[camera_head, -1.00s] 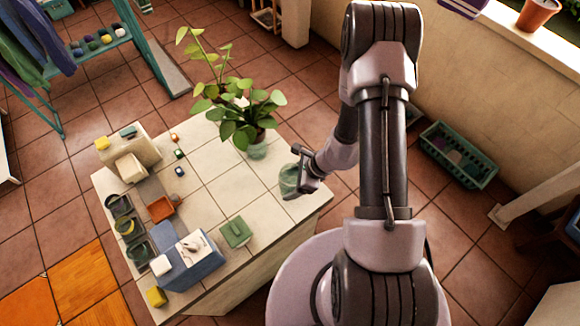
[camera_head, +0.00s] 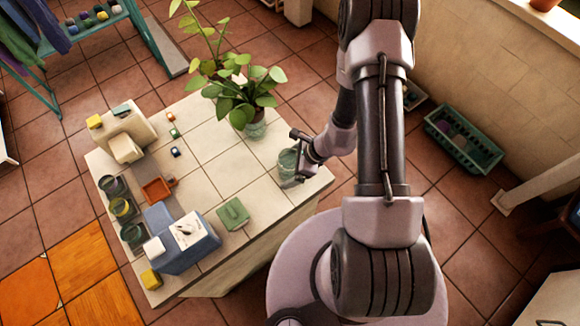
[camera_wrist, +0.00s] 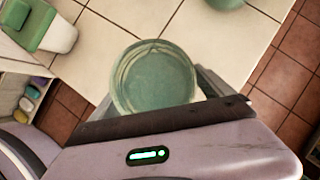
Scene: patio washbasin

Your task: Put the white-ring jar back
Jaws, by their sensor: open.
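A pale green glass jar (camera_head: 287,163) stands upright on the tiled counter near its right corner. In the wrist view the jar (camera_wrist: 155,75) is seen from above, with a pale whitish band around its rim. My gripper (camera_head: 299,158) is open at the right side of the jar. Its dark jaw parts lie close against the jar's near side; I cannot tell whether they touch it. At the counter's left edge, several dark round jars (camera_head: 122,208) stand in a row on a grey strip, one with a yellowish ring.
A potted plant (camera_head: 240,95) stands behind the jar. A green box (camera_head: 233,213), a blue container (camera_head: 190,245), an orange tray (camera_head: 157,189) and a beige dispenser (camera_head: 127,140) occupy the left and front. The counter's middle is clear.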

